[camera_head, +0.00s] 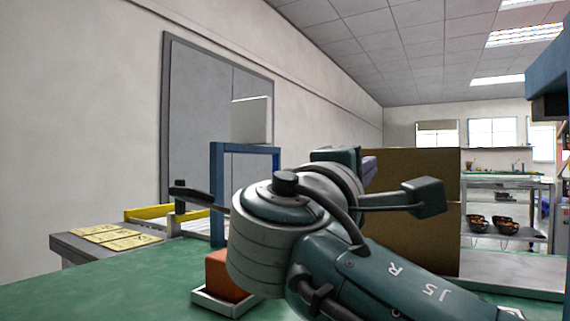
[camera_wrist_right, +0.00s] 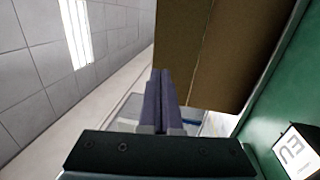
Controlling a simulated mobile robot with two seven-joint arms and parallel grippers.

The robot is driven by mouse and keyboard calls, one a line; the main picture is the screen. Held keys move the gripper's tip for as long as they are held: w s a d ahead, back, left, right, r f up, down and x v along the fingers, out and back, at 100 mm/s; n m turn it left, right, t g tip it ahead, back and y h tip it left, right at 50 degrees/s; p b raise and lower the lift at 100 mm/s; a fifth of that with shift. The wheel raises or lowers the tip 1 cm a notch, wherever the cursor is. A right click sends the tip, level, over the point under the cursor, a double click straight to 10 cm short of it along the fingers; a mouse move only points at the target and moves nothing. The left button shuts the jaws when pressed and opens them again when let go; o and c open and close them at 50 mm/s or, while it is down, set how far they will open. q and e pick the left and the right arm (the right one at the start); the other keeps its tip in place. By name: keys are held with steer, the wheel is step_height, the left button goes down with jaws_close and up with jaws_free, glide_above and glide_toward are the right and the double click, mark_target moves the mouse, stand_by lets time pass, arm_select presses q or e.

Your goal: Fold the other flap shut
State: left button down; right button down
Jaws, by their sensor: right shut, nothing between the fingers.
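A brown cardboard box (camera_head: 415,235) stands on the green bench, right of centre in the head view. A seam crosses its near face, and a cardboard panel rises above it; I cannot tell whether that panel is a flap. The cardboard (camera_wrist_right: 245,50) also fills the upper right of the wrist view. My right gripper (camera_head: 370,168) is mostly hidden behind its own arm, beside the box's upper left edge. In the wrist view its purple fingers (camera_wrist_right: 165,88) are together and empty, close to the cardboard; contact is unclear. My left gripper is not in view.
An orange block (camera_head: 222,276) sits in a white tray (camera_head: 227,304) left of my arm. A blue frame (camera_head: 216,185) stands behind it. A side table with yellow sheets (camera_head: 108,235) is at left. Shelves with dark bowls (camera_head: 507,227) stand at right. The green bench (camera_head: 100,290) is clear at front left.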

mark_target(383, 156)
steer(key=b+x, duration=0.1)
steer(key=x, duration=0.6)
steer(key=shift+w, duration=0.1)
